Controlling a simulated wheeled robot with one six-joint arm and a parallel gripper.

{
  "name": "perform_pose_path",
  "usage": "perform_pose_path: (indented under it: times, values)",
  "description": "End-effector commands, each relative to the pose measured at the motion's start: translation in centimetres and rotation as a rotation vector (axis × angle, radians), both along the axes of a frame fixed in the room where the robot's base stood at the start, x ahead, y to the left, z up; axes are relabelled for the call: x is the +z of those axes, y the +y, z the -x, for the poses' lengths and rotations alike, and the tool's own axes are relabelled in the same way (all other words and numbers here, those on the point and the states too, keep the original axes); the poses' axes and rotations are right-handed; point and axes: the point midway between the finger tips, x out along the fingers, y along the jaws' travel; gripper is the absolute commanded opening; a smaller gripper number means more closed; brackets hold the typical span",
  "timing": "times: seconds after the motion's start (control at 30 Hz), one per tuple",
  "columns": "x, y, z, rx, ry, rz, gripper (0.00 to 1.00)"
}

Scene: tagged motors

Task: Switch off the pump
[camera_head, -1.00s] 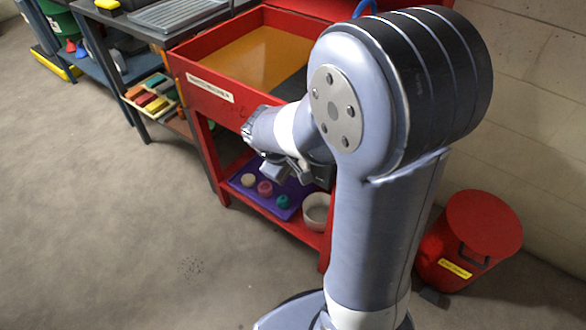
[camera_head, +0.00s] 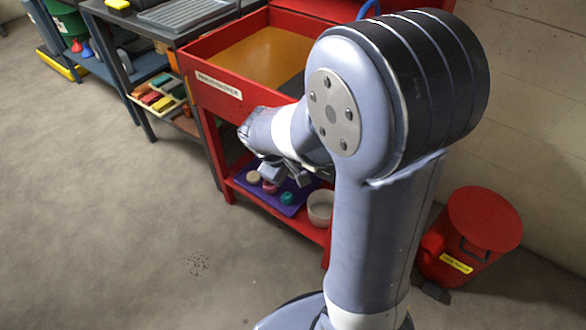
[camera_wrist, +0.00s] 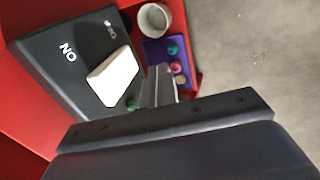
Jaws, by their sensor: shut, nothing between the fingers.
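A black switch box (camera_wrist: 62,72) with white ON and OFF lettering fills the upper left of the wrist view, against a red panel. Its white rocker (camera_wrist: 115,77) stands out from the face; I cannot tell which way it is tipped. A small green spot (camera_wrist: 131,104) shows beside the rocker's lower end. My gripper (camera_wrist: 160,72) is shut and empty, its fingertips just right of the rocker; I cannot tell whether they touch. In the head view my gripper (camera_head: 284,175) is in front of the red bench, and the switch box is not clearly visible there.
The red bench (camera_head: 213,104) has a sand-coloured basin on top. Its lower shelf holds a purple tray (camera_head: 284,209) with small round pieces and a whitish bowl (camera_head: 320,208). A red bin (camera_head: 468,250) stands right of my arm. The floor at left is clear.

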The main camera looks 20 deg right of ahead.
Motion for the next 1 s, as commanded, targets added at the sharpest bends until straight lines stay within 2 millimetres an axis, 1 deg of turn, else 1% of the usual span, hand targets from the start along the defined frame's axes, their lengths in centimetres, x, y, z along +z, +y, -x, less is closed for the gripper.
perform_pose_path:
  times: [0.43,0.53,0.7,1.0]
  values:
    - [6.0,3.5,2.4,0.003,-0.003,-0.002,0.0]
    - [7.1,4.2,2.9,0.003,-0.002,0.0,0.0]
    - [8.0,4.7,3.3,0.0,-0.001,-0.001,0.0]
    - [8.1,4.8,3.4,-0.001,0.0,-0.001,0.0]
